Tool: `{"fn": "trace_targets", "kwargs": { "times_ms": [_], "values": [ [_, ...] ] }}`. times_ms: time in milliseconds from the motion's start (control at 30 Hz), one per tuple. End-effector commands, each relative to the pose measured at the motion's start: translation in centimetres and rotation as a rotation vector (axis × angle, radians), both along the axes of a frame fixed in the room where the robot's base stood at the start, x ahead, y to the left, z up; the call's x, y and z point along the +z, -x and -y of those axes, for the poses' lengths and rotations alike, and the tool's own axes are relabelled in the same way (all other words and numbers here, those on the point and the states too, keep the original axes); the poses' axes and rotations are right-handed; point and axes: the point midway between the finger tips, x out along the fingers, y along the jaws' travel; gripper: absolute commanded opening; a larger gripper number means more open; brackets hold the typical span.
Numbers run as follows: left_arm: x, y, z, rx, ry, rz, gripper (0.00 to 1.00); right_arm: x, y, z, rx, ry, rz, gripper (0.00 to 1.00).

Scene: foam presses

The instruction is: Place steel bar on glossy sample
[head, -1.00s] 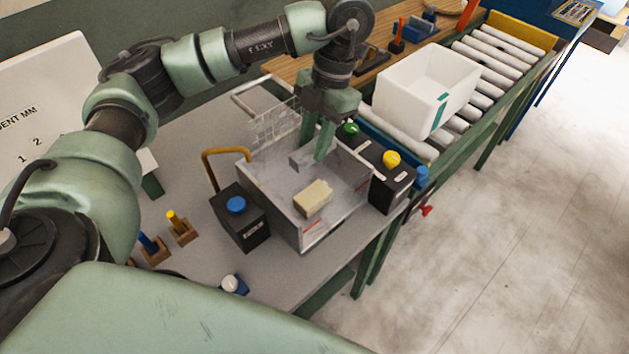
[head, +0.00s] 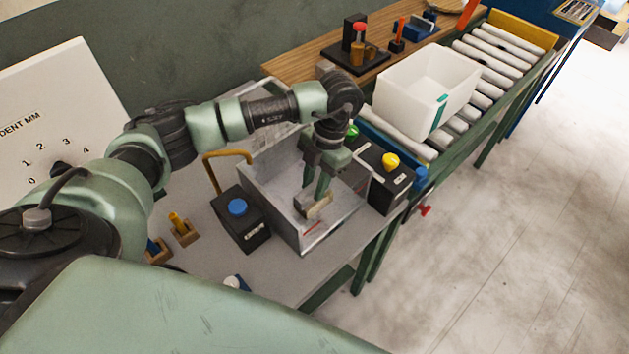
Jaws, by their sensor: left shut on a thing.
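The cream block (head: 322,210), which looks to be the sample, lies inside an open grey metal-walled box (head: 290,225) on the bench. My left gripper (head: 315,195) reaches down into this box and is shut on the small grey steel bar (head: 303,202). The bar is at the cream block, overlapping it in the view, and the fingers and bar hide part of the block. I cannot tell whether the bar touches it or is just above. My right gripper is not in view.
A black box with a blue button (head: 238,207) stands left of the metal box. A black box with green and yellow buttons (head: 390,180) stands right. A white bin (head: 405,100) sits on the roller conveyor (head: 490,75). Small wooden holders (head: 183,230) stand at the left.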

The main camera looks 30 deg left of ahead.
Motion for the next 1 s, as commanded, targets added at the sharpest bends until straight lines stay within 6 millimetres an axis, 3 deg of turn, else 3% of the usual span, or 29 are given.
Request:
{"fn": "trace_targets", "kwargs": {
  "times_ms": [233,267,333,733,867,1000],
  "values": [
    [-0.1,-0.1,0.0,0.0,0.001,0.002,0.0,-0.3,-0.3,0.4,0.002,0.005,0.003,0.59],
    [-0.1,0.0,0.0,0.0,0.0,0.001,0.33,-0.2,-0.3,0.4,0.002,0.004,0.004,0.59],
    [-0.1,0.0,0.0,0.0,0.0,0.001,0.49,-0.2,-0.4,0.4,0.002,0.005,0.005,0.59],
    [0.4,-0.2,0.0,0.0,0.001,0.002,0.49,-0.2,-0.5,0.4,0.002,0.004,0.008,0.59],
    [2.0,-0.7,0.2,0.001,0.0,0.005,0.49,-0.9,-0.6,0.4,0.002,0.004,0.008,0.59],
    [5.0,-1.6,0.6,-0.001,0.002,0.007,0.49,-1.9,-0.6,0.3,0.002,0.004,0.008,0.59]
  ]
}}
